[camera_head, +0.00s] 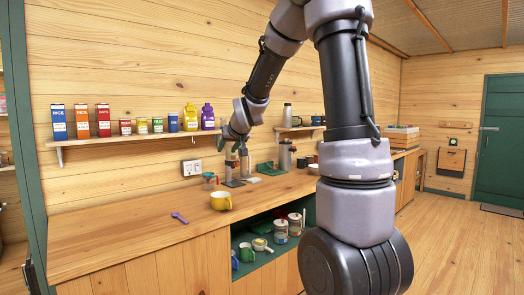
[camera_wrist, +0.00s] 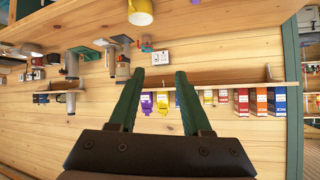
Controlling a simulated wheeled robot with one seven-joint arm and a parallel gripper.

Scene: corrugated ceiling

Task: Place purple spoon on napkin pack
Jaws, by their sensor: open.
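A small purple spoon (camera_head: 180,218) lies on the wooden counter, left of a yellow mug, in the camera_head view. It does not show in the camera_wrist view. I cannot clearly identify a napkin pack in either view. My gripper (camera_wrist: 160,76) is open, with two green fingers and nothing between them. In the camera_head view my gripper (camera_head: 224,146) is raised above the back of the counter near the wall shelf, well away from the spoon.
The yellow mug (camera_head: 221,201) stands on the counter (camera_head: 120,235). A wall shelf (camera_head: 100,140) holds boxes, cans and yellow and purple bottles. Coffee gear (camera_head: 245,165) and a grey canister (camera_head: 285,155) stand farther right. The counter's left part is clear. An open cubby below holds cans and mugs.

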